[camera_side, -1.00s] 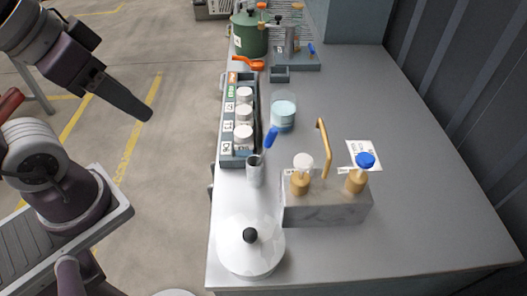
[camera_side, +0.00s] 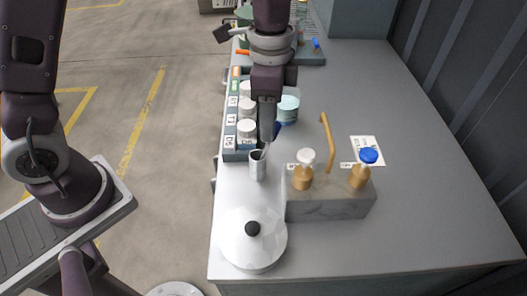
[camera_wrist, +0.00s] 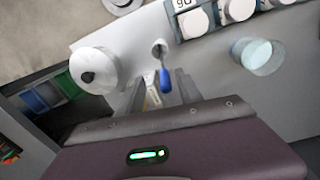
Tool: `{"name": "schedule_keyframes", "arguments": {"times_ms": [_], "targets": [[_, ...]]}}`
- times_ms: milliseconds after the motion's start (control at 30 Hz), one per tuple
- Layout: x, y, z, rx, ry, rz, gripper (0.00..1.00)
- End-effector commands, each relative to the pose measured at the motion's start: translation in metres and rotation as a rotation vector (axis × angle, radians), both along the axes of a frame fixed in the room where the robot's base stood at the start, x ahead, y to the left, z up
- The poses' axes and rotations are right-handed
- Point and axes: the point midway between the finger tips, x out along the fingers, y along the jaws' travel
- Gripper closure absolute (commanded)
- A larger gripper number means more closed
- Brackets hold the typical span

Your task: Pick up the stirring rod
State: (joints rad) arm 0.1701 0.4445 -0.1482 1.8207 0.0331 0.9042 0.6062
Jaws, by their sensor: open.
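The stirring rod has a blue handle, mostly hidden behind my gripper in the side view, where a bit of blue (camera_side: 277,130) shows. It leans in a small grey metal cup (camera_side: 257,168). In the wrist view the blue handle of the stirring rod (camera_wrist: 165,81) points out of the cup (camera_wrist: 159,50) toward my gripper. My gripper (camera_side: 267,138) points down just above the cup. In the wrist view my gripper (camera_wrist: 160,92) is open, with the handle end appearing between its fingers. Nothing is held, and I cannot tell whether a finger touches the handle.
A white lidded pot (camera_side: 252,238) stands in front of the cup. A rack with white-capped jars (camera_side: 246,128) is behind it. A glass beaker (camera_side: 288,109) stands behind right. The table's right side is mostly clear.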

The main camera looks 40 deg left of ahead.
Motion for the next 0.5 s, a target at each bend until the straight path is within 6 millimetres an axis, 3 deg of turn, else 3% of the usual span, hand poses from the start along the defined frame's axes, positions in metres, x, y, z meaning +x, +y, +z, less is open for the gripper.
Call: {"name": "schedule_keyframes", "arguments": {"times_ms": [400, 500], "targets": [[0.007, -0.005, -0.065, 0.001, 0.007, -0.004, 0.57], [0.007, -0.005, -0.072, 0.001, 0.004, -0.003, 0.57]]}}
